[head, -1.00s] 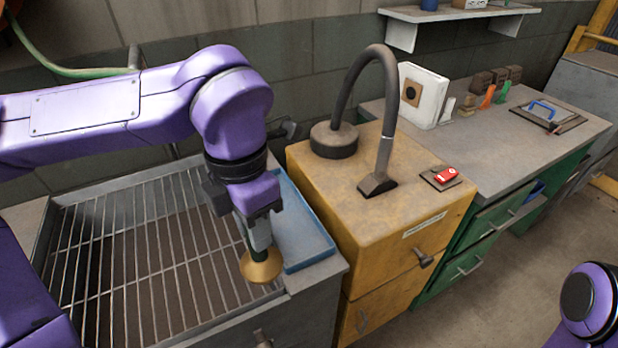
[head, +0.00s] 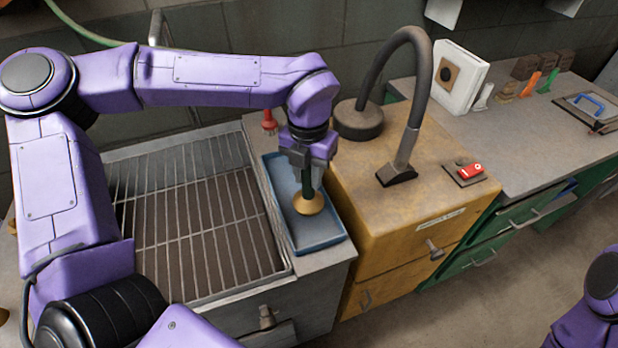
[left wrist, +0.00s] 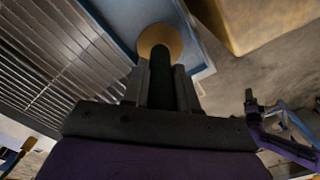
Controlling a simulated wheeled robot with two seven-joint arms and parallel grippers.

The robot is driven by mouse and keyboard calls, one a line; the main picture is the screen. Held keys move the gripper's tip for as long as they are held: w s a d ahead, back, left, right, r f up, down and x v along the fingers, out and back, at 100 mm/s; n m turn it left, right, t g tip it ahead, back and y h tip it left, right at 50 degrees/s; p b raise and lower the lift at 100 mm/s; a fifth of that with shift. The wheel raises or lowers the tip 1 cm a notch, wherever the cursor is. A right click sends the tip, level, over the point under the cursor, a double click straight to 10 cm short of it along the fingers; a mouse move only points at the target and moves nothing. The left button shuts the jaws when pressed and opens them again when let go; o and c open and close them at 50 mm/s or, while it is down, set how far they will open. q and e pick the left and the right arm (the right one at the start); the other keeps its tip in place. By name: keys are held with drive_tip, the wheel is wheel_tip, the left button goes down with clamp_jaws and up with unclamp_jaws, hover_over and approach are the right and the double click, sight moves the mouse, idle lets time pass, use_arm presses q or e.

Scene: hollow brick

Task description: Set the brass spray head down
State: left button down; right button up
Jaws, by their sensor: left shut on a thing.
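The brass spray head (head: 309,203) has a round gold face at its lower end and a dark green handle. It also shows in the left wrist view (left wrist: 160,40). My left gripper (head: 311,172) is shut on its handle, with the brass face pointing down. The spray head is over the blue tray (head: 326,240), which lies on the grey ledge right of the sink grate; the tray's edge also shows in the left wrist view (left wrist: 110,22). I cannot tell whether the brass face touches the tray floor.
The barred sink grate (head: 200,215) lies left of the tray. A red-topped item (head: 269,122) stands behind the tray. The yellow cabinet (head: 400,225) with a black hose-like arm (head: 420,90) rises just to the right. A red switch (head: 472,170) sits on it.

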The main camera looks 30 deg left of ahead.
sight(307, 197)
use_arm(q)
drive_tip(key=f, duration=0.1)
drive_tip(key=s+f, duration=0.1)
drive_tip(key=shift+s+f, duration=0.15)
drive_tip(key=shift+f, duration=0.25)
drive_tip(key=shift+w+f, duration=0.25)
drive_tip(key=shift+w, duration=0.15)
drive_tip(key=c, duration=0.9)
unclamp_jaws()
drive_tip(key=shift+s, duration=0.2)
drive_tip(key=shift+o, duration=0.2)
drive_tip(key=shift+r, duration=0.1)
drive_tip(key=shift+w+r, duration=0.15)
drive_tip(key=shift+r, duration=0.2)
wheel_tip(307, 197, up, 12)
drive_tip(key=shift+f+b, duration=0.25)
drive_tip(key=shift+b, duration=0.15)
